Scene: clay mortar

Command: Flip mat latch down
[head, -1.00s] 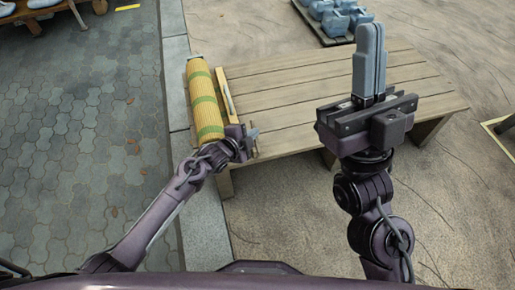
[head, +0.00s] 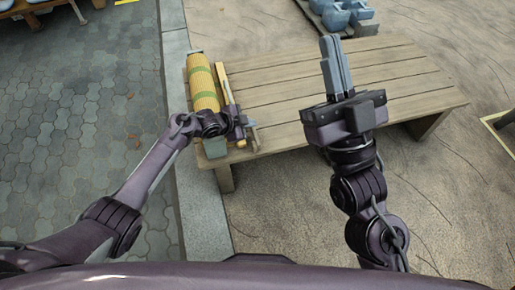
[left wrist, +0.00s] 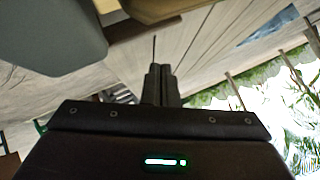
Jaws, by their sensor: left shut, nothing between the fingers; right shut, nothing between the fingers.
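A rolled yellow mat with green bands (head: 203,85) lies along the left end of the wooden bench. A narrow wooden bar (head: 222,82), which looks like the latch, runs along the mat's right side. My left gripper (head: 252,137) is shut and empty near the bench's front left corner, beside the bar's near end; I cannot tell if they touch. Its closed fingers also show in the left wrist view (left wrist: 159,82). My left wrist hides part of the mat's near end and of the bar. My right gripper (head: 333,62) is shut and empty, fingers raised above the bench.
The slatted bench top (head: 400,85) is clear right of the bar. Grey-blue blocks (head: 340,14) sit on a dark tray behind it. A stone kerb (head: 178,80) runs along the bench's left side. A large grey shape (left wrist: 50,35) fills the left wrist view's upper left.

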